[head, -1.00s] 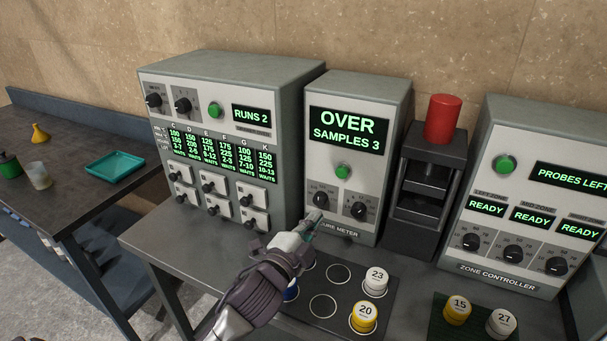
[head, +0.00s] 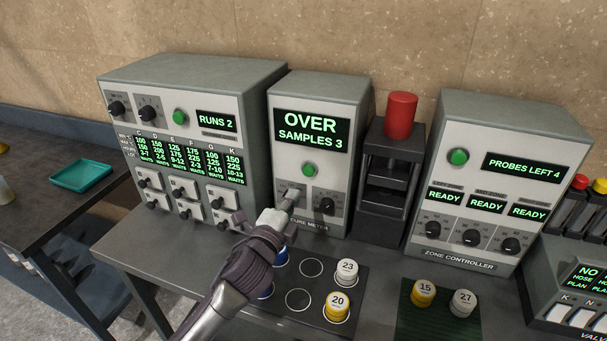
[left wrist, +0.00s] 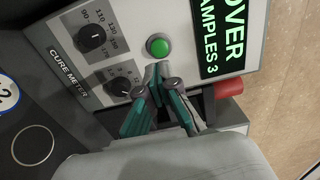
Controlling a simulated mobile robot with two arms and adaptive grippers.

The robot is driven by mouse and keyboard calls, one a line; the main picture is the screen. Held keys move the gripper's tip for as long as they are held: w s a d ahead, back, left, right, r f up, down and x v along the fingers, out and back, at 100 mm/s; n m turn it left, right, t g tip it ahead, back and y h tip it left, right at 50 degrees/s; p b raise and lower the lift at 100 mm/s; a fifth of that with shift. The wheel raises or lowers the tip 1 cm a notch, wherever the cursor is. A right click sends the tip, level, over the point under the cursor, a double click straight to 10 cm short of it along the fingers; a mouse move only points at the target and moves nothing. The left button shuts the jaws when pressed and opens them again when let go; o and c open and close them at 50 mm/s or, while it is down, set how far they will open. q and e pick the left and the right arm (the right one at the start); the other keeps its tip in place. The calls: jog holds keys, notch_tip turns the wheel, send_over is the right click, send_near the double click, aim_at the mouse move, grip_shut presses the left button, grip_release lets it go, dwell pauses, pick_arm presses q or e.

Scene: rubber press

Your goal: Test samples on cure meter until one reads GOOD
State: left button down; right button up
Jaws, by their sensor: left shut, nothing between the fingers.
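The cure meter (head: 355,125) stands mid-table; its display (head: 310,130) reads OVER, SAMPLES 3. It has a green button (head: 309,170) above two knobs. My left gripper (head: 288,194) is shut and empty in front of its left knob, largely hiding that knob in the head view. In the left wrist view the closed fingertips (left wrist: 160,68) appear just below the green button (left wrist: 158,47), with both knobs visible; contact cannot be told. On the dark mat (head: 320,262) sit white sample 23 (head: 347,272), yellow sample 20 (head: 337,306) and blue-sided samples (head: 265,291), partly behind my arm.
Yellow sample 15 (head: 423,293) and white sample 27 (head: 463,303) sit on a green mat (head: 438,323). A press with a red cylinder (head: 401,116) and the zone controller (head: 485,180) stand right. A tall control cabinet (head: 200,75) stands left. Two mat circles (head: 298,300) are empty.

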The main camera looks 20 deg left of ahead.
aim_at(307, 172)
pick_arm(q)
jog(key=w+p, duration=0.2)
jog(key=w, duration=0.6)
jog(key=shift+w+d, duration=0.2)
